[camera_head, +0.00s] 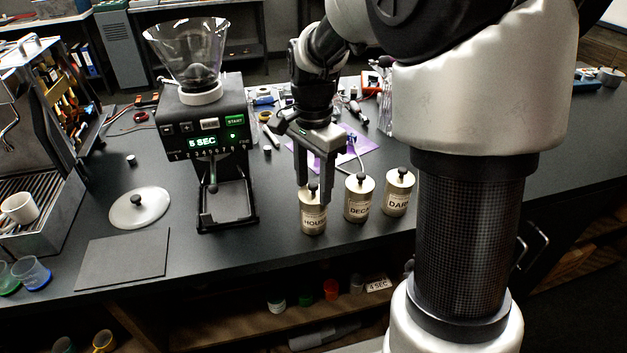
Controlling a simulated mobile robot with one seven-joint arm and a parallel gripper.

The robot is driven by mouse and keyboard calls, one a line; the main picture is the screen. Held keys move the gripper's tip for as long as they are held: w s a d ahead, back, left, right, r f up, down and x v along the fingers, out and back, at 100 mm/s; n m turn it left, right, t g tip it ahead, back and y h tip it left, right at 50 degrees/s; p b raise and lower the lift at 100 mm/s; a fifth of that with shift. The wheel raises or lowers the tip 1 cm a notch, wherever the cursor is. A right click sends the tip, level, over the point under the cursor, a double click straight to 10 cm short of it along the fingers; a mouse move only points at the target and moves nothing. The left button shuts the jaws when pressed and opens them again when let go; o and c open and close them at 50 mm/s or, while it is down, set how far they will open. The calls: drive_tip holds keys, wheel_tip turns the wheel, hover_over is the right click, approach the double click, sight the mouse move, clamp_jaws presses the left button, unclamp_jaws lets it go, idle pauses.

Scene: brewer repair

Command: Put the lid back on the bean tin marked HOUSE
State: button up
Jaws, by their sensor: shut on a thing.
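The bean tin marked HOUSE (313,222) stands upright on the dark counter, the leftmost of a row of three tins. A lid with a dark knob (313,189) is at the top of this tin. My gripper (313,192) points down over it, its two fingers on either side of the knob, shut on the lid. The fingers partly hide the lid's edge, so I cannot tell whether it sits flush on the rim.
The DECAF-side tin (358,210) and the DARK-side tin (396,203), both lidded, stand close to the right. The counter's front edge is close.

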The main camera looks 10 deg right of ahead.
drive_tip(key=o, duration=1.6)
drive_tip(key=shift+r, duration=0.15)
drive_tip(key=shift+r+p, duration=2.85)
drive_tip(key=shift+r, duration=0.55)
clamp_jaws()
